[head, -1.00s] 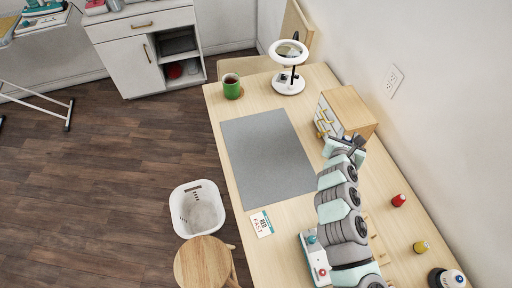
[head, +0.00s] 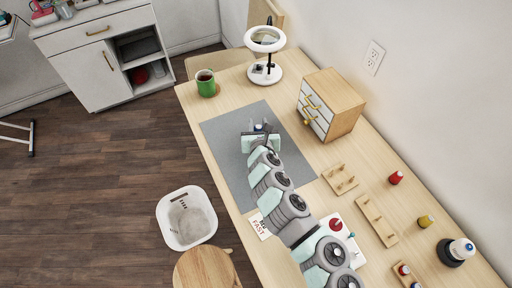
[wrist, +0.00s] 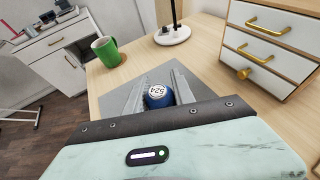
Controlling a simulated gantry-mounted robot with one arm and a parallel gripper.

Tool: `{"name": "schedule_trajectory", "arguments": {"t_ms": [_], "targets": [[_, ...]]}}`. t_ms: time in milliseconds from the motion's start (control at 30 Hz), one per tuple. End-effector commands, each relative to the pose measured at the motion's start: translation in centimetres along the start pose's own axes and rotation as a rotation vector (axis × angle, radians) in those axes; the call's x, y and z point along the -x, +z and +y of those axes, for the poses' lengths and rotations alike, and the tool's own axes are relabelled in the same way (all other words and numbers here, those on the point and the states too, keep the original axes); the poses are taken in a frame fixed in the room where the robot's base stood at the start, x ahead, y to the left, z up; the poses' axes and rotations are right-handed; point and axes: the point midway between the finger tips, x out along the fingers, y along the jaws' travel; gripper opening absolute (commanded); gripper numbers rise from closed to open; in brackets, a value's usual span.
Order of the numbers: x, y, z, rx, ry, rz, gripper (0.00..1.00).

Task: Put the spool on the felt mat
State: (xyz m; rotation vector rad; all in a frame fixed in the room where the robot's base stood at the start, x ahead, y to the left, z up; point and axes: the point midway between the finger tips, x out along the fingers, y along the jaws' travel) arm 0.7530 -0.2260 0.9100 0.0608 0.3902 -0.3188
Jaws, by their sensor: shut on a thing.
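The grey felt mat (head: 222,128) lies flat on the wooden table. My gripper (head: 260,128) is over the mat's middle to far part. In the wrist view, my gripper's two jaws (wrist: 157,98) are shut on the spool (wrist: 157,96). The spool is blue with a white printed label on its top face, and it sits upright between the jaws. The near jaw and palm hide its lower part, so I cannot tell whether its base touches the mat.
A green mug (head: 206,84) stands beyond the mat, near a white ring lamp (head: 265,70). A small drawer cabinet (head: 330,103) stands to the right. Peg racks (head: 341,178), a red spool (head: 396,177) and a yellow spool (head: 426,221) lie along the wall side.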

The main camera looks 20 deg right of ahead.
Motion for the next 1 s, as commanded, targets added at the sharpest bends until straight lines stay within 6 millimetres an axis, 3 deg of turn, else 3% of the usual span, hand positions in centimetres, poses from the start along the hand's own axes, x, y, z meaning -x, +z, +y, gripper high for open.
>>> {"name": "schedule_trajectory", "arguments": {"t_ms": [33,100,300,533,733,1000], "targets": [[-0.8,-2.2,0.2,0.004,0.002,0.004,0.00],[-1.6,-3.9,0.0,0.004,-0.001,0.005,0.00],[-2.8,-6.7,0.0,-0.003,0.001,0.000,0.00],[-3.4,-8.1,0.0,-0.002,0.000,0.000,0.00],[-4.5,-10.9,-0.1,-0.004,-0.003,0.003,0.00],[-4.5,-10.9,0.0,0.001,-0.001,0.000,0.00]]}}
